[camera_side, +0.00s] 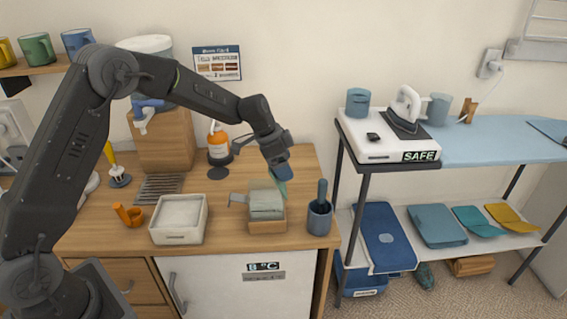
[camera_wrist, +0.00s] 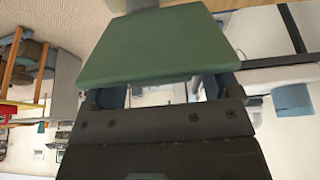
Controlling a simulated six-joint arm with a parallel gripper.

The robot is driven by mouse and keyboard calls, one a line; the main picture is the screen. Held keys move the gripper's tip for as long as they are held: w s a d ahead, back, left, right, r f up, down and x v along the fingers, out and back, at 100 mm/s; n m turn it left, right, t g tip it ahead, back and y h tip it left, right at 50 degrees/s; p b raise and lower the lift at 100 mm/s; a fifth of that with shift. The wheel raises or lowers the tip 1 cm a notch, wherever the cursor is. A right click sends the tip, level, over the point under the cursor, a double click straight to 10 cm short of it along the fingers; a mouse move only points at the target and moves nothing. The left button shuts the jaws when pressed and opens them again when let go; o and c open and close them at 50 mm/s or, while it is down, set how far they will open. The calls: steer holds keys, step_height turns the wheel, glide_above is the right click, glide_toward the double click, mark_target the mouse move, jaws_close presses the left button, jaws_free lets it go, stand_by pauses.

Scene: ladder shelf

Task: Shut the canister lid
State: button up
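A small box-like canister (camera_side: 267,226) stands near the counter's front edge in the side view, with a wooden lower front and a grey-green upper part. A thin teal panel (camera_side: 283,175), which looks like its raised lid, stands tilted at its back right. My gripper (camera_side: 279,160) reaches down from above to the panel's upper end. In the wrist view a broad green panel (camera_wrist: 160,48) lies across my gripper (camera_wrist: 160,92). The two finger bases show apart, with a gap between them. The fingertips are hidden behind the panel, and I cannot tell whether they touch it.
A blue-grey cup with a teal handle-like piece (camera_side: 319,217) stands close right of the canister. A pale open bin (camera_side: 179,222) and an orange item (camera_side: 130,215) are left. An orange bottle (camera_side: 219,143) stands behind. A shelf with an iron (camera_side: 407,108) is right.

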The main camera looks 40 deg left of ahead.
steer(key=c, duration=1.1)
